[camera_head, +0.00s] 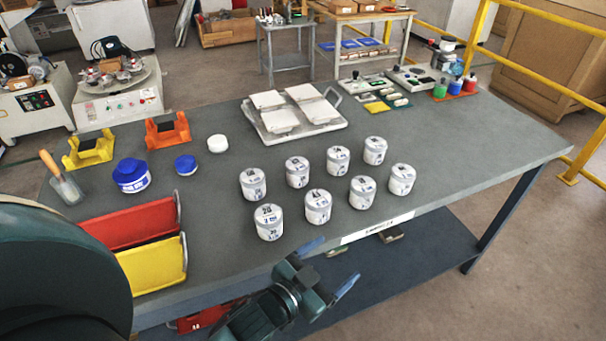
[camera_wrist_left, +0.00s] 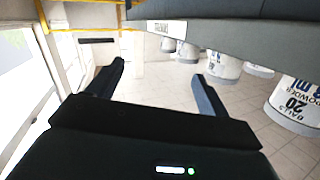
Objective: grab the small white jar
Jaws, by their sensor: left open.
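A small plain white jar (camera_head: 217,143) stands on the grey table, right of the blue jars. Several larger white jars with printed labels (camera_head: 318,206) stand in two rows at the middle of the table. Some of these labelled jars (camera_wrist_left: 297,103) also show at the right of the left wrist view. My left gripper (camera_head: 332,263) is open and empty at the table's front edge, in front of the labelled jars. Its two fingers (camera_wrist_left: 160,76) show apart in the left wrist view. My right gripper is in neither view.
The table (camera_head: 480,150) has its front edge close to my left gripper. Red (camera_head: 130,224) and yellow (camera_head: 150,264) trays lie at the left front. A tray of tiles (camera_head: 335,128) sits at the back. The right table area is clear.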

